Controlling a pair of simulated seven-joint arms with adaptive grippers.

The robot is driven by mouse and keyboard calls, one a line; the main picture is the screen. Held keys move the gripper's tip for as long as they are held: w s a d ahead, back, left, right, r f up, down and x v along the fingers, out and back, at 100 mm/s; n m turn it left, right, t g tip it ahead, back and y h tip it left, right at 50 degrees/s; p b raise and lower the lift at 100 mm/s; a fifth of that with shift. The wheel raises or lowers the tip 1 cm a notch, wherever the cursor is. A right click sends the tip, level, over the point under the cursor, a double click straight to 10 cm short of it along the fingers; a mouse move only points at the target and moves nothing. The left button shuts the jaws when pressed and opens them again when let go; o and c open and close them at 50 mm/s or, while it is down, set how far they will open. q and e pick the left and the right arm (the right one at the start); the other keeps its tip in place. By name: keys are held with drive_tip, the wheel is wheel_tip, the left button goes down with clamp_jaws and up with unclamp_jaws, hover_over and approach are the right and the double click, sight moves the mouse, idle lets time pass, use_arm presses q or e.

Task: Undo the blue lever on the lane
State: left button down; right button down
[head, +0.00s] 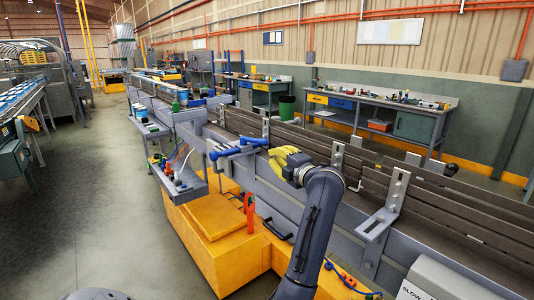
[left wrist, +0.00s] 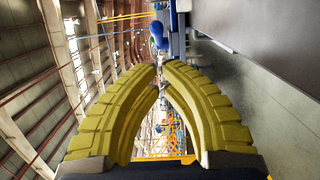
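The blue lever (head: 228,152) sits on the near side rail of the conveyor lane (head: 335,177), left of the middle in the head view. Its bar lies roughly along the rail, with a blue piece reaching to the right. My left gripper (head: 277,158), with yellow ribbed fingers, is just right of the lever and appears apart from it. In the left wrist view the two fingertips (left wrist: 161,67) come nearly together with nothing held between them. Blue parts of the lever (left wrist: 157,35) show beyond the tips. My right gripper is not in view.
Grey brackets (head: 385,212) stand along the near rail to the right. A small grey tray (head: 183,184) with tools hangs on the lane's front, left of the lever. A yellow base (head: 215,235) is below. A workbench (head: 375,110) stands behind the lane.

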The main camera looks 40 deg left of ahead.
sight(261, 143)
use_arm(q)
drive_tip(key=s+a+m+t, duration=0.1)
drive_tip(key=s+a+t, duration=0.1)
drive_tip(key=s, duration=0.5)
drive_tip(key=shift+m+t+h, duration=0.4)
drive_tip(key=shift+h, duration=0.1)
drive_tip(key=shift+w+a+r, duration=0.1)
drive_tip(key=shift+w+a, duration=1.25)
drive_tip(key=shift+a, duration=0.35)
drive_tip(key=shift+w+a+f, duration=0.1)
drive_tip(key=shift+w+a, duration=1.3)
drive_tip(key=shift+a, duration=0.35)
drive_tip(key=shift+w+a+r, duration=0.1)
drive_tip(key=shift+w+a, duration=1.25)
drive_tip(key=shift+a, duration=0.35)
drive_tip(key=shift+w+d, duration=0.1)
drive_tip(key=shift+w, duration=1.75)
